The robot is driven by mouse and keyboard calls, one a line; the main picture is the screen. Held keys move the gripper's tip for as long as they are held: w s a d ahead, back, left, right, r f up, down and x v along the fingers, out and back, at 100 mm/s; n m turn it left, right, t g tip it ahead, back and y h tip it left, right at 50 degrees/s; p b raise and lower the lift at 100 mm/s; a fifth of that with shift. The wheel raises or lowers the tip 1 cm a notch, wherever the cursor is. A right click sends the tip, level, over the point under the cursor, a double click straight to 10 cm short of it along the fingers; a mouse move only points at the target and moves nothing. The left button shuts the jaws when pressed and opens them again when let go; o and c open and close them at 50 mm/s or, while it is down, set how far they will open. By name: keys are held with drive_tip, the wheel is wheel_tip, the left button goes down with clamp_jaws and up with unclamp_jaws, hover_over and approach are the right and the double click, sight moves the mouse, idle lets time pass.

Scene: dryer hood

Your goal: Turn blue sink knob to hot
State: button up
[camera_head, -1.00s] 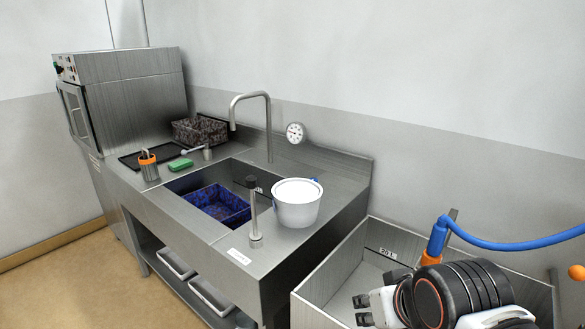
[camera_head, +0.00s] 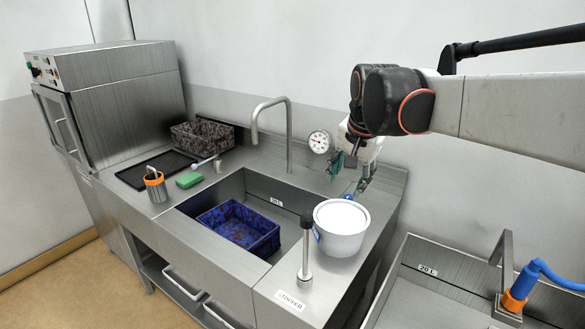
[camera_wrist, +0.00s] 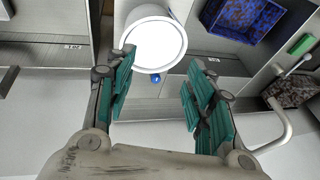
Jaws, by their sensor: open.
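The small blue knob (camera_head: 348,197) shows just behind the white round pot (camera_head: 340,228) on the steel counter, right of the sink basin (camera_head: 250,188). The knob is partly hidden by the pot in the head view. In the wrist view the blue knob (camera_wrist: 156,79) lies close beside the pot's rim (camera_wrist: 152,68), between my spread fingers. My gripper (camera_head: 352,176) points down above the knob, near the back wall. Its green-padded fingers (camera_wrist: 160,72) are open and empty. I cannot tell the exact height between the fingertips and the knob.
A tall curved faucet (camera_head: 289,130) and a round dial (camera_head: 319,142) stand left of my gripper. A black-topped post (camera_head: 306,245) stands in front, left of the pot. A blue crate (camera_head: 238,225) sits in the basin. A second sink (camera_head: 400,300) is at right.

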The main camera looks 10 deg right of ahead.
drive_tip(key=w+d+r+m+g+p, duration=0.1)
drive_tip(key=w+d+m+p, duration=0.25)
drive_tip(key=w, duration=0.75)
drive_tip(key=m+g+p, duration=0.3)
drive_tip(key=m+p, duration=0.3)
drive_tip(key=m, duration=0.5)
hover_over(349, 196)
wheel_tip(349, 196, down, 13)
wheel_tip(349, 196, down, 13)
drive_tip(key=shift+a+b, duration=0.1)
drive_tip(key=shift+b, duration=0.7)
drive_tip(key=c, duration=1.1)
